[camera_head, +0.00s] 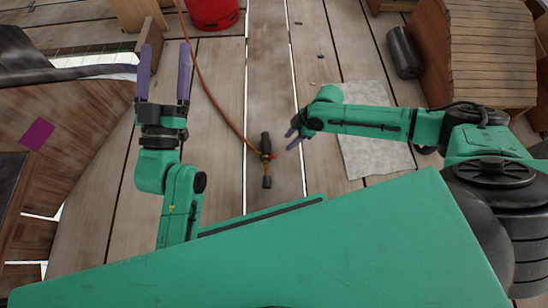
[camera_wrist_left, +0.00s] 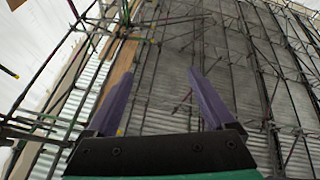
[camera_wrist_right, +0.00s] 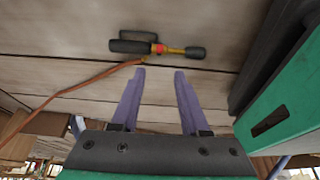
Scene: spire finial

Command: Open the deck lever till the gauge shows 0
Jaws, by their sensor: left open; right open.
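I cannot make out a deck lever or a gauge in any view. My left gripper (camera_head: 164,48) is open and empty, with its purple fingers pointing away over the left side of the deck. In the left wrist view its fingers (camera_wrist_left: 161,75) spread before scaffold poles and grey sheeting. My right gripper (camera_head: 291,139) is open and empty, right of a black-handled torch-like tool (camera_head: 266,150) lying on the planks. In the right wrist view this tool (camera_wrist_right: 170,49) lies beyond the fingertips, apart from them, with a brass neck and a small red part.
An orange-brown hose (camera_head: 205,85) runs from the tool up towards a red cylinder or bucket (camera_head: 212,12). A grey sheet (camera_head: 372,150) lies on the planks under my right arm. A black roll (camera_head: 403,52) and a slatted wooden structure (camera_head: 490,50) stand right. Wooden panels (camera_head: 60,130) are left.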

